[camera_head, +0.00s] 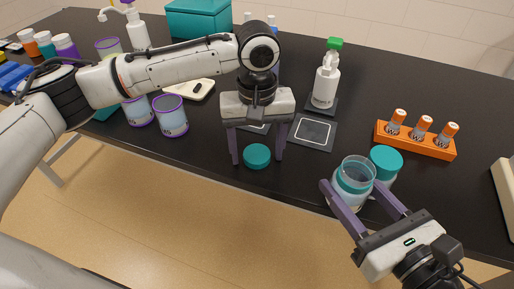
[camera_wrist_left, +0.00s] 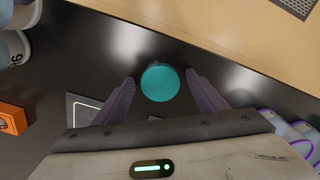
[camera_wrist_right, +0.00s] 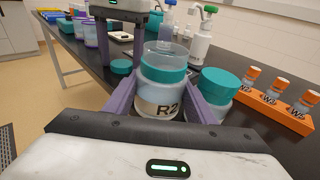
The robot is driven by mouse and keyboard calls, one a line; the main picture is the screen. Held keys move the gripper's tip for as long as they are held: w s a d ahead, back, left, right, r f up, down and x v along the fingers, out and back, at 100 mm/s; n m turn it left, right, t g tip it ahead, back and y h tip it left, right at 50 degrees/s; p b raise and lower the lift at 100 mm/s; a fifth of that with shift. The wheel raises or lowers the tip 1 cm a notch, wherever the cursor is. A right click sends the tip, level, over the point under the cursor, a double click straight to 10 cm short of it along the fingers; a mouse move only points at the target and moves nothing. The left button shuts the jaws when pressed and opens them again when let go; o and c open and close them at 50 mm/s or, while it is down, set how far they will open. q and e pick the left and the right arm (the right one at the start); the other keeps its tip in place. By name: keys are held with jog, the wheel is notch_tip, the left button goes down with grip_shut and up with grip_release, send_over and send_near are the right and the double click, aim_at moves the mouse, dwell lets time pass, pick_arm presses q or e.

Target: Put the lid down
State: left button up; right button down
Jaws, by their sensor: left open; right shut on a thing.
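A round teal lid (camera_head: 257,156) lies on the black table near its front edge. It also shows in the left wrist view (camera_wrist_left: 160,82) and the right wrist view (camera_wrist_right: 121,67). My left gripper (camera_head: 258,161) is open, its fingers on either side of the lid with gaps between. My right gripper (camera_head: 362,198) is shut on an open clear jar (camera_head: 355,177) with a teal neck band. The jar is marked R2 in the right wrist view (camera_wrist_right: 165,90) and stands upright; whether it touches the table is unclear.
A second jar with a teal lid (camera_head: 386,160) stands right beside the held jar. An orange rack (camera_head: 415,142) with orange-capped vials is to the right. A white pump bottle (camera_head: 326,86) and dark square pads (camera_head: 312,132) lie behind. Purple-rimmed jars (camera_head: 171,116) stand left.

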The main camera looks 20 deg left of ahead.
aim_at(257, 156)
pick_arm(q)
notch_tip(257, 156, up, 12)
jog(key=shift+r, duration=0.2)
dwell(0.4)
jog(key=shift+f, duration=0.1)
